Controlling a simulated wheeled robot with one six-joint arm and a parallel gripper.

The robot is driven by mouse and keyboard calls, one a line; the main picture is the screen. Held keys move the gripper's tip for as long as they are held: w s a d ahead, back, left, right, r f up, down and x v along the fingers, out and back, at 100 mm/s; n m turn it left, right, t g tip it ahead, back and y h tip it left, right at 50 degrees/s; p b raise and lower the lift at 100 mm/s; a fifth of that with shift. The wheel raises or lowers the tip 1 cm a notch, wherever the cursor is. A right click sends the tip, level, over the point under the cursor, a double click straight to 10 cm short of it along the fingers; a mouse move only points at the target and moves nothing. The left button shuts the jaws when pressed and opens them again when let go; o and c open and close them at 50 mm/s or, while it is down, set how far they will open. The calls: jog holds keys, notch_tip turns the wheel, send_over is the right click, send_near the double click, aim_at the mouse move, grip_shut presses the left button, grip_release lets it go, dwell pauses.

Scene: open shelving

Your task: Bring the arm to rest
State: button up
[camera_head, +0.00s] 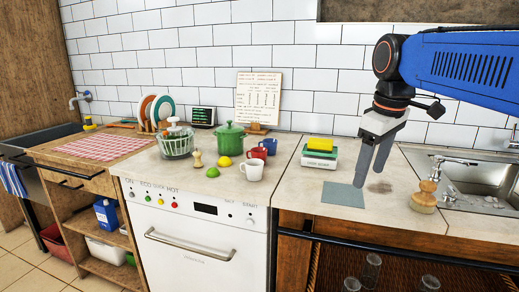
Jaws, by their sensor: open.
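My gripper (373,163) hangs at the right of the head view, fingers pointing down and leaning slightly left. It is open and holds nothing. It is above the counter, in front of the wall tiles, over a grey-blue flat square (342,195) and a dark patch (380,187). My blue arm reaches in from the upper right. The height of the fingertips above the counter is hard to tell.
A yellow sponge (320,144) on a stack lies left of my gripper; a wooden brush (424,197) and sink (480,184) are right. A green pot (230,139), mugs (253,169) and a glass bowl (176,145) stand further left.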

jog(key=s+d+f+m+t, duration=0.1)
jog(key=s+f+m, duration=0.3)
jog(key=s+f, duration=0.5)
jog(key=s+d+f+m+t, duration=0.1)
jog(key=s+f+m, duration=0.2)
jog(key=s+f, duration=0.6)
notch_tip(320, 180, down, 4)
jog(key=shift+d+f+m+t, duration=0.25)
jog(key=shift+d+m+t, duration=0.05)
jog(key=shift+d+m, duration=0.1)
jog(key=shift+o, duration=0.5)
